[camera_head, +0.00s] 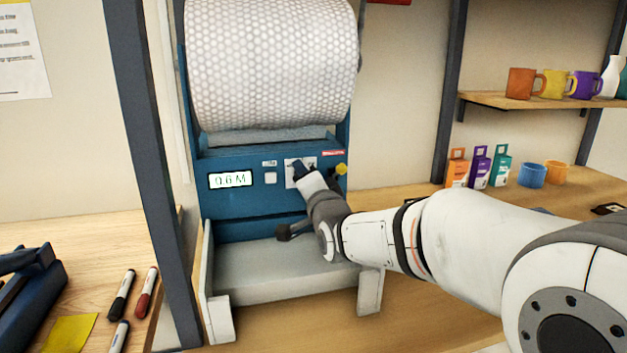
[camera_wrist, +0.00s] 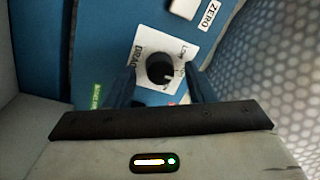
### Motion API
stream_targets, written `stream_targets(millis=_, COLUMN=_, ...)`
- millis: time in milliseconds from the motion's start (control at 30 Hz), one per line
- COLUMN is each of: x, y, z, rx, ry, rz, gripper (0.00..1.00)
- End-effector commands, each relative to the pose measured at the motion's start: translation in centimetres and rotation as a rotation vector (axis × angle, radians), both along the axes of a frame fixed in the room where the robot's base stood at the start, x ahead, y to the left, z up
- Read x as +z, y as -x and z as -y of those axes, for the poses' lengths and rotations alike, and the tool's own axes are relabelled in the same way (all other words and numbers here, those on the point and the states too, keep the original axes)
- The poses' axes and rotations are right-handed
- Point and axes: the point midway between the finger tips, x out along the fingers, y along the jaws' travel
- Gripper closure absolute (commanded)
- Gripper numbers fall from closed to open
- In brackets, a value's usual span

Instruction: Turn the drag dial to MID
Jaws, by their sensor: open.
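The drag dial (camera_wrist: 160,70) is a round black knob with a pale pointer line, on a white plate (camera_wrist: 150,45) marked DRAG in the wrist view. LOW is readable at the plate's upper right; the other marks are partly hidden or too small to read. My gripper (camera_head: 302,168) is at the blue panel, covering the dial in the head view. Its two dark fingers are open, one on each side of the dial. I cannot tell whether they touch it.
The blue machine panel (camera_head: 262,205) holds a display (camera_head: 230,180) reading 0.6 M, a ZERO button (camera_head: 271,178) and a yellow knob (camera_head: 341,169). A bubble-wrap roll (camera_head: 270,60) hangs just above. A grey tray (camera_head: 280,270) lies below. A dark post (camera_head: 150,160) stands left.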

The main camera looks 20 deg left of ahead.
Motion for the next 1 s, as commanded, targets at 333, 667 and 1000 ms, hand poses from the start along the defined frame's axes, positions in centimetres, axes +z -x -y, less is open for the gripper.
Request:
stream_targets(millis=333, x=-0.2, y=2.6, z=1.9, rx=0.0, ry=0.0, rz=0.0, gripper=0.51)
stream_targets(millis=667, x=-0.6, y=5.9, z=4.3, rx=0.0, ry=0.0, rz=0.001, gripper=0.51)
stream_targets(millis=1000, x=-0.6, y=6.2, z=4.5, rx=0.0, ry=0.0, rz=-0.001, gripper=0.51)
